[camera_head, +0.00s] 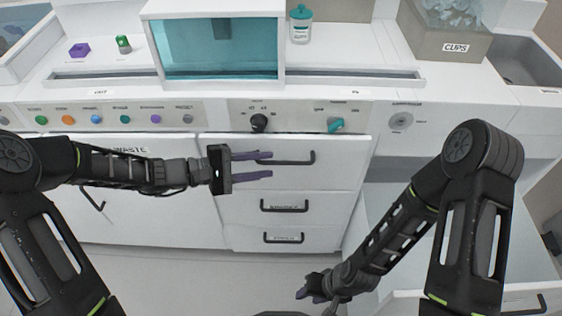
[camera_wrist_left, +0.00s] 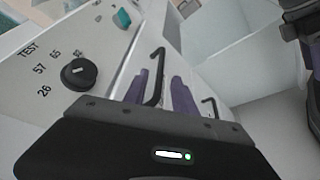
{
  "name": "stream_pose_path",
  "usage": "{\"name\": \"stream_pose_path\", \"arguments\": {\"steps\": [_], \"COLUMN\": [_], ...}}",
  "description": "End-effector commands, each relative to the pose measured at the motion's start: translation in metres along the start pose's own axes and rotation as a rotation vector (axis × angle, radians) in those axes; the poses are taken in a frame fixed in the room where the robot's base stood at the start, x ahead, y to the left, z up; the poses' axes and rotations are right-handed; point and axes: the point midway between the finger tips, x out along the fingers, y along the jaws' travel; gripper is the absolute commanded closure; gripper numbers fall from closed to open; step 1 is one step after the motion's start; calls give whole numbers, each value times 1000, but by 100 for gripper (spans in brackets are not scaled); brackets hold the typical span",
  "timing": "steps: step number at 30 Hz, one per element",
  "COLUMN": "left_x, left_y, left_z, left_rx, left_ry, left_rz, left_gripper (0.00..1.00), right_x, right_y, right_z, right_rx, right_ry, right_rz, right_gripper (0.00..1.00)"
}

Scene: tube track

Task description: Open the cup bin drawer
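A column of three white drawers stands under the counter in the head view. The top drawer (camera_head: 335,178) has a dark bar handle (camera_head: 300,160); its label is hidden or unreadable. My left gripper (camera_head: 270,164) is open, its purple fingers at the left end of this handle. In the left wrist view the handle (camera_wrist_left: 156,72) shows between the two fingers (camera_wrist_left: 160,92), with a gap on each side. The top drawer looks closed. My right gripper (camera_head: 303,293) is low at the bottom centre, away from the drawers; its opening is unclear.
The middle drawer handle (camera_head: 284,206) and bottom drawer handle (camera_head: 284,238) are below. A large pulled-out compartment (camera_head: 400,200) lies at right, partly behind my right arm. A box labelled CUPS (camera_head: 440,45) stands on the counter. Knobs (camera_head: 259,122) sit above the top drawer.

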Motion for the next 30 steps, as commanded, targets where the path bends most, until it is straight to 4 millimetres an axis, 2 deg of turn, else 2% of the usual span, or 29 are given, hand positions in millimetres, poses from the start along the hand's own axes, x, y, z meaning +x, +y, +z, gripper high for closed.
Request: {"name": "stream_pose_path", "arguments": {"steps": [3, 9, 20, 30], "left_x": [21, 46, 52, 51], "left_y": [0, 0, 0, 0], "left_z": [1, 0, 0, 0], "left_rx": [0, -1, 0, -1], "left_ry": [-5, -2, -1, -1], "left_rz": [0, 1, 0, 0], "left_gripper": [68, 68, 68, 95], "right_x": [1, 1, 1, 1], "right_y": [0, 1, 0, 0], "right_z": [0, 0, 0, 0], "right_rx": [0, 0, 0, 0], "right_ry": [0, 0, 0, 0], "right_rz": [0, 0, 0, 0], "right_gripper": [64, 64, 64, 64]}}
